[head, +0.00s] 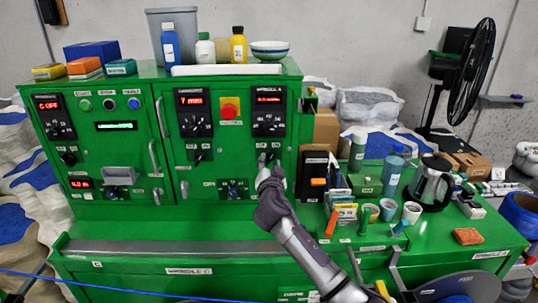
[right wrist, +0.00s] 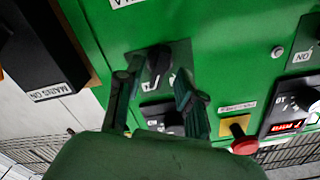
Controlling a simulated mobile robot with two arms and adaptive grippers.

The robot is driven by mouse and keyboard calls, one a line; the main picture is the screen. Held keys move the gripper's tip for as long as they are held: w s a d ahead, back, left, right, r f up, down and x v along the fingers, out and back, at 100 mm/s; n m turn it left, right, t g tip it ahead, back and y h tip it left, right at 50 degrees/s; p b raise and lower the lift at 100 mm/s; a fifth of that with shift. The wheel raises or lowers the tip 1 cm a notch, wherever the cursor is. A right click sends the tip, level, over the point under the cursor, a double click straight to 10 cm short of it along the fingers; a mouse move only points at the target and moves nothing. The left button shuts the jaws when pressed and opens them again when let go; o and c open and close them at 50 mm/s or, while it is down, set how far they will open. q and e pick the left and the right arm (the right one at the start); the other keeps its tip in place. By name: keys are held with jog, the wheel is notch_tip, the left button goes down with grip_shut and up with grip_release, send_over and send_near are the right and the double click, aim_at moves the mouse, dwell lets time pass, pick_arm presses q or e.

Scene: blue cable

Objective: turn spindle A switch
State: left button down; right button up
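The spindle A switch is a black rotary knob (right wrist: 158,58) on a dark plate of the green cabinet, below the right-hand control unit (head: 268,110). My right gripper (head: 265,169) is in front of it, largely covering the lower part of the switch area in the head view. In the right wrist view, the right gripper (right wrist: 159,72) is open, with one fingertip on each side of the knob. Gaps show between fingers and knob; contact cannot be told. My left gripper is not in view.
Other switches and a red button (head: 229,110) sit left of the gripper. Bottles, cups (head: 411,212) and a kettle (head: 430,184) crowd the bench at right. A blue cable (head: 120,285) crosses the lower left. The bench front left is mostly clear.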

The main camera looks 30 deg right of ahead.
jog(key=shift+x, duration=1.05)
jog(key=shift+s, duration=0.15)
grip_shut()
